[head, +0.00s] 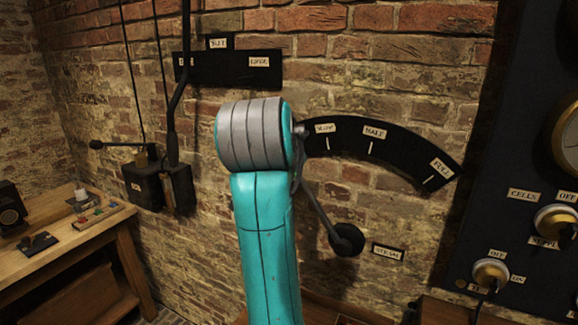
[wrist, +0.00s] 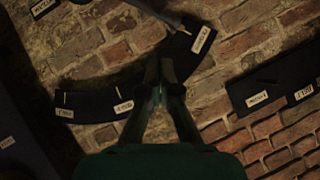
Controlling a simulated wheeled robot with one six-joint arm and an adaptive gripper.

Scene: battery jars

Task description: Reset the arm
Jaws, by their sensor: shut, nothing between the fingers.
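My gripper (wrist: 165,62) is shut and empty in the wrist view, its fingertips in front of the black curved plate. The curved plate (head: 405,150) on the brick wall has three labels, which seem to read SLOW, HALF and FULL. A dark lever (head: 319,212) runs from a round black pivot (head: 347,240) up to the plate's left end, by the SLOW label. In the wrist view the lever (wrist: 160,12) lies beyond my fingertips; whether they touch it I cannot tell.
A dark panel (head: 515,120) with knobs and a gauge is at right. Another labelled black plate (head: 228,68) and a long hanging lever (head: 178,95) are at left. A wooden bench (head: 75,240) with small parts stands at lower left.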

